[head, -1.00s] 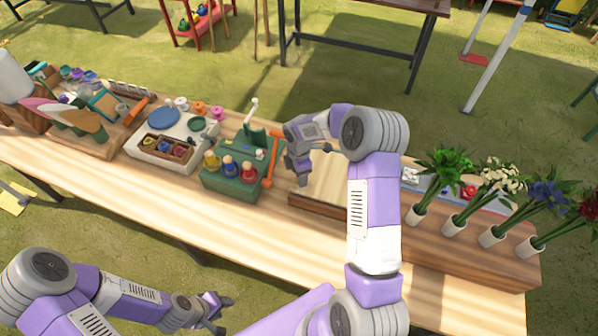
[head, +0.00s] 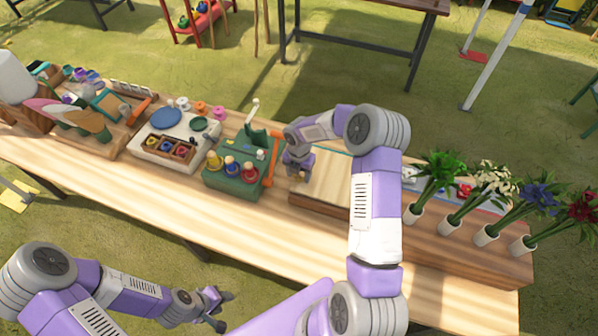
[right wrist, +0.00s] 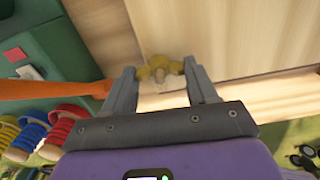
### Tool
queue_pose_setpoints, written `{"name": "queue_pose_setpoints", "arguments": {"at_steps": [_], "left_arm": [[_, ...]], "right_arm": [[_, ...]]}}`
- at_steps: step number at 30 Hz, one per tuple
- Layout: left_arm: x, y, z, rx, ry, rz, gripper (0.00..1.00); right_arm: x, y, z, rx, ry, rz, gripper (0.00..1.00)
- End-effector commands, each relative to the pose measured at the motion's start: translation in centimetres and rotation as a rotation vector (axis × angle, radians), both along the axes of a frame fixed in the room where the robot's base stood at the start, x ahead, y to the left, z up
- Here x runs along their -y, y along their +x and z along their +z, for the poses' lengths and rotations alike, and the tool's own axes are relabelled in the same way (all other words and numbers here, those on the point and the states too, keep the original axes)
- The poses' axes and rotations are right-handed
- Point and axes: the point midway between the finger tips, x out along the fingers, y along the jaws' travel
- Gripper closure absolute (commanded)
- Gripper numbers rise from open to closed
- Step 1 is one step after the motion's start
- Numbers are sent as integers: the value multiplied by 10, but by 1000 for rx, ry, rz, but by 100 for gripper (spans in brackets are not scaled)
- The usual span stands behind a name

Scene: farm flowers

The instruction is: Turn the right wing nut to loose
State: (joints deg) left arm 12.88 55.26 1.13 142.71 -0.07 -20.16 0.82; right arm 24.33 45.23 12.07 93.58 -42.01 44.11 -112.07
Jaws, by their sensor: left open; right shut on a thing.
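The brass-coloured wing nut (right wrist: 158,68) shows in the right wrist view at the front edge of a pale wooden board (right wrist: 240,45). My right gripper (right wrist: 159,72) has its two fingertips on either side of the wing nut and is shut on it. In the head view the same gripper (head: 297,168) is at the left front corner of the board (head: 328,178), and the wing nut is hidden there. My left gripper (head: 218,308) is open and empty, low in front of the table.
A green stand with colored ribbon spools (head: 232,176) is close to the left of my right gripper, with an orange-handled tool (head: 270,163) along its edge. Flowers in white holders (head: 450,223) stand on a wooden block at the right. The table front (head: 200,215) is clear.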

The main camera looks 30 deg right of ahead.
Motion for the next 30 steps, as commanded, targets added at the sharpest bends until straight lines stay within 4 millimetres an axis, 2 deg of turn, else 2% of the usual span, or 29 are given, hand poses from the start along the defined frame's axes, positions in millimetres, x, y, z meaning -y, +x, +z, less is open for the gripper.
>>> {"name": "queue_pose_setpoints", "arguments": {"at_steps": [9,21,22,26,30], "left_arm": [[0,0,3,0,0,0,57],[0,0,3,0,0,0,57],[0,0,3,0,0,0,57],[0,0,3,0,0,0,57],[0,0,3,0,0,0,57]], "right_arm": [[0,-1,-1,-5,1,69,73],[0,-1,-2,-4,1,75,73],[0,-1,-2,-4,1,75,38],[0,-1,-1,-3,0,74,18],[0,-1,-1,-1,0,72,17]]}}
